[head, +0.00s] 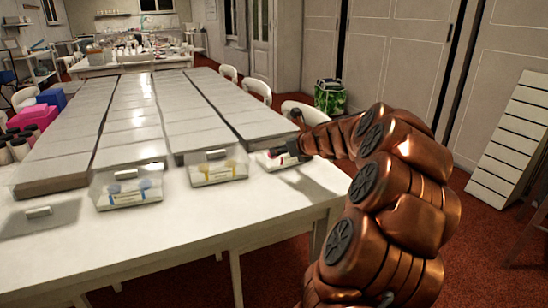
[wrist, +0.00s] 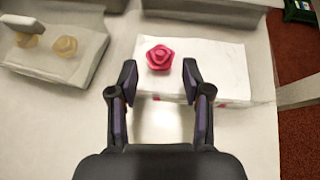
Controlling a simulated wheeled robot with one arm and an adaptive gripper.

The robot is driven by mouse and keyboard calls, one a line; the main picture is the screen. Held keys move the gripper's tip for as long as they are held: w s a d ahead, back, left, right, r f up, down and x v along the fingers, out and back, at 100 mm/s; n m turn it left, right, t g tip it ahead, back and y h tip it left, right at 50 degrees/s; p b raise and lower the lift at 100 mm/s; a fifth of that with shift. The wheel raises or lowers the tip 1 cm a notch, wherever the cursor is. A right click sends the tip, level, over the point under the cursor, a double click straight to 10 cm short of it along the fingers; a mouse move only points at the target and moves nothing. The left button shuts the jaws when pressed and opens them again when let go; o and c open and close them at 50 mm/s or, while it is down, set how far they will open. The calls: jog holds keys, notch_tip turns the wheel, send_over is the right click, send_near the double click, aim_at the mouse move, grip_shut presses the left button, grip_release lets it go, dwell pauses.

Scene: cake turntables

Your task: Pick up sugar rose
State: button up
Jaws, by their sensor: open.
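A red-pink sugar rose (wrist: 159,57) sits on top of a white box (wrist: 215,62) in the wrist view. My gripper (wrist: 160,77) is open, with its two dark fingers apart on either side of the box's near edge. The fingertips are just short of the rose, which lies between and slightly beyond them. Nothing is held. In the head view my gripper (head: 290,150) is at the table's right side above the white box, and the arm hides much of that area. The rose cannot be made out clearly there.
Clear boxes with yellow roses (head: 218,168) and blue roses (head: 128,190) stand left of the gripper. Long rows of pale boxes (head: 135,110) fill the table (head: 160,245) behind. White chairs (head: 257,88) line its right side. The table's front is mostly bare.

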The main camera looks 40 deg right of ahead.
jog(key=b+x, duration=0.1)
jog(key=x, duration=0.2)
jog(key=shift+w+d+f, duration=0.1)
jog(key=shift+w+f, duration=0.1)
jog(key=shift+f, duration=0.15)
jog(key=shift+w+d+f+b, duration=0.1)
jog(key=shift+w+b, duration=0.25)
jog(key=shift+w, duration=0.1)
jog(key=c, duration=0.6)
